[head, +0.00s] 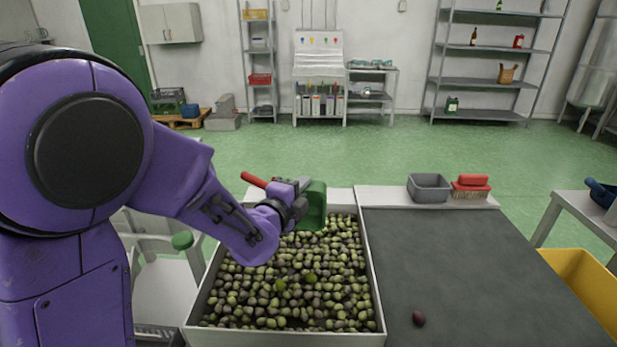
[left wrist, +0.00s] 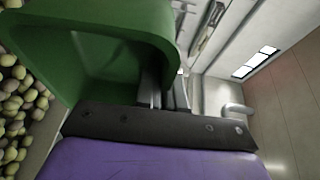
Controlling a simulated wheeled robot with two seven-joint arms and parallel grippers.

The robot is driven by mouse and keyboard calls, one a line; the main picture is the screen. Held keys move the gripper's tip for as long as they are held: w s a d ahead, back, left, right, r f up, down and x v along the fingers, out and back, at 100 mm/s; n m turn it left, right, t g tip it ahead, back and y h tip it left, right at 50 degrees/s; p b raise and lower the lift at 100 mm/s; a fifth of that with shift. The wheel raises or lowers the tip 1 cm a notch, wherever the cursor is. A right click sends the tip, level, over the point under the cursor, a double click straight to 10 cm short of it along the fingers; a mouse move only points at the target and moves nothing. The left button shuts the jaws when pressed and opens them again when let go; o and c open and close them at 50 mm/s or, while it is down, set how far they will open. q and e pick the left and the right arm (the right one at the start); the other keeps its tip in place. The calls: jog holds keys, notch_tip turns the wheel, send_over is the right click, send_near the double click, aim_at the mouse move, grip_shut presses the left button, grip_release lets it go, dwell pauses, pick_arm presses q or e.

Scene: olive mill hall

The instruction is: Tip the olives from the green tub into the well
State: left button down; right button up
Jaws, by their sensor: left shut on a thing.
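The green tub (head: 317,207) hangs over the far part of the well (head: 376,285), tilted on its side. My left gripper (head: 298,195) is shut on the tub's edge. In the left wrist view the tub (left wrist: 150,28) is large and close, with its open mouth showing. No olives show in the visible part of its inside, but some of the inside is out of view. Olives (head: 290,285) cover the well's floor, and some show at the left edge of the left wrist view (left wrist: 14,110). My right gripper is not in view.
A lone dark olive (head: 419,318) lies on the grey belt (head: 450,260) right of the well. A grey bin (head: 429,188) and a red brush (head: 471,187) stand at the belt's far end. A yellow crate (head: 580,285) is at the right. A red handle (head: 254,180) shows by my gripper.

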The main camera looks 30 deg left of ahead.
pick_arm(q)
jog(key=w+r+g+p, duration=0.1)
jog(key=p, duration=0.1)
jog(key=a+r+g+p, duration=0.1)
jog(key=shift+w+n+h+p, duration=0.3)
jog(key=shift+w+n+p, duration=0.05)
jog(key=shift+n, duration=0.05)
jog(key=shift+w+a+f+g, duration=0.35)
jog(key=shift+w+f+g, duration=0.3)
jog(key=shift+g, duration=0.45)
jog(key=w+a+f+n+g+h+p, duration=0.25)
jog(key=f+g+h+p, duration=0.3)
jog(key=g+p, duration=0.85)
jog(key=r+t+p, duration=0.1)
jog(key=p, duration=0.1)
jog(key=r+p, duration=0.1)
jog(key=p, duration=0.1)
jog(key=d+r+t+p, duration=0.1)
jog(key=r+p, duration=0.1)
jog(key=shift+w+d+r+t+y, duration=0.1)
jog(key=shift+w+t+y, duration=0.15)
jog(key=shift+w+t, duration=0.05)
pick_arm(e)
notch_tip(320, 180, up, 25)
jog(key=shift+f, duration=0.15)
